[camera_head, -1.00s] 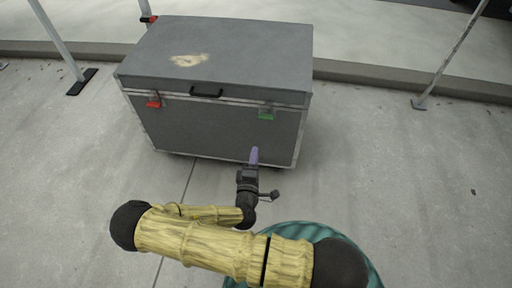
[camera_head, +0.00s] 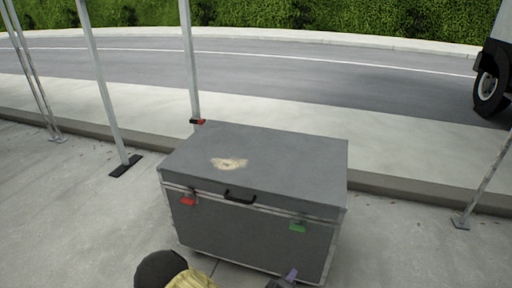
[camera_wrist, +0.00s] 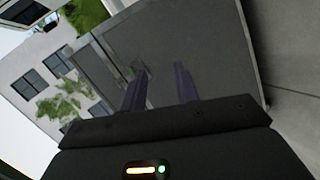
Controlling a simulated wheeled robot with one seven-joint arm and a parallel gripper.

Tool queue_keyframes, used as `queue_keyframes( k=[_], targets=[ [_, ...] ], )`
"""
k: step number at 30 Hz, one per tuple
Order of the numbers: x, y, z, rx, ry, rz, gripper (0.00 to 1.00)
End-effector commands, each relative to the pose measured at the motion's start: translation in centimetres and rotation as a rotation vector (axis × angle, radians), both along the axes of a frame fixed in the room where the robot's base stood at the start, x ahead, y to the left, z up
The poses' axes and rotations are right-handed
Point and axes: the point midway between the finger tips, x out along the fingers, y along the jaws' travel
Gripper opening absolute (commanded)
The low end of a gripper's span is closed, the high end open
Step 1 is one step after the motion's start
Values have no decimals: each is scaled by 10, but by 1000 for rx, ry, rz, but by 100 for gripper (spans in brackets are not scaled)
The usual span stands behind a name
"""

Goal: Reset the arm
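My gripper (camera_head: 289,275) shows only as a purple fingertip at the bottom edge of the head view, in front of the case. In the wrist view my gripper (camera_wrist: 160,72) has its two purple fingers apart with nothing between them. Part of my yellow arm with a black joint (camera_head: 165,272) shows at the bottom of the head view; the rest of the arm is out of frame. The grey case (camera_head: 285,155) stands closed in front of me, and its grey side (camera_wrist: 212,60) fills much of the wrist view beyond the fingers.
The case has a red latch (camera_head: 188,201), a green latch (camera_head: 298,227) and a black handle (camera_head: 240,197). Metal poles (camera_head: 105,90) stand at the left and one (camera_head: 485,180) at the right. A curb, road and hedge lie behind. A truck wheel (camera_head: 490,92) shows at far right.

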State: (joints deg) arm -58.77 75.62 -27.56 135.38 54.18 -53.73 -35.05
Motion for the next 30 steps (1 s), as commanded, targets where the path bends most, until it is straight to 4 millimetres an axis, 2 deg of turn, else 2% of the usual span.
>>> queue_keyframes(
  k=[8,14,23,30],
  targets=[
    [-12,1,2,366,184,-221,31],
    [-21,9,21,595,291,-332,31],
    [-35,13,76,868,415,-437,31],
    [-54,2,131,1006,481,-484,31]
  ],
)
